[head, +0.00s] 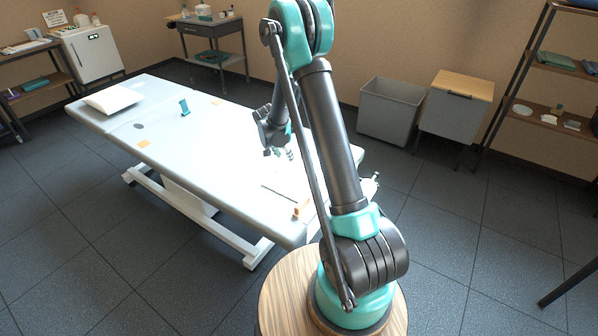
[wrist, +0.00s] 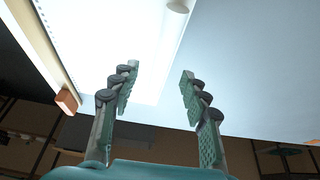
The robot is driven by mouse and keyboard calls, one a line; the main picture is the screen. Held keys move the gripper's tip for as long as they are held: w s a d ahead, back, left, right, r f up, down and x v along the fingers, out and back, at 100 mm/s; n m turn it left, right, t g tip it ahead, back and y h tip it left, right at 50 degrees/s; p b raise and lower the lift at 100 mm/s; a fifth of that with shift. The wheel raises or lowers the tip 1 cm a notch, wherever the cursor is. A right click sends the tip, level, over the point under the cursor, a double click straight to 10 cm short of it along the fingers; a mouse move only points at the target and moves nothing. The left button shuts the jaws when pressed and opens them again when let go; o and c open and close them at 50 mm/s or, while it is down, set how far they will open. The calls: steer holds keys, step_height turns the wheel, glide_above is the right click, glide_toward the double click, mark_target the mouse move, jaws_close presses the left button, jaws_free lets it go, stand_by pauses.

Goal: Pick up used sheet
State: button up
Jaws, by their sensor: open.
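A bright white sheet (wrist: 100,35) with a dotted edge line fills the upper left of the wrist view. It lies on the pale treatment table (head: 160,140), with the table's bluish bare top (wrist: 255,60) to its right. In the head view the sheet blends into the glare near my gripper, and its outline is hard to tell. My gripper (wrist: 158,75) is open and empty, its two fingers apart with the sheet's edge showing between them. In the head view it is low over the table's near half (head: 288,153), partly behind my arm. Contact with the sheet cannot be told.
An orange block (head: 300,210) lies at the table's near edge; it also shows in the wrist view (wrist: 66,101). A grey bin (head: 390,112) and a cabinet (head: 455,105) stand behind.

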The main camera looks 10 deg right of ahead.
mark_target(286, 161)
steer(key=shift+x, duration=2.15)
steer(key=shift+a, duration=0.15)
jaws_close()
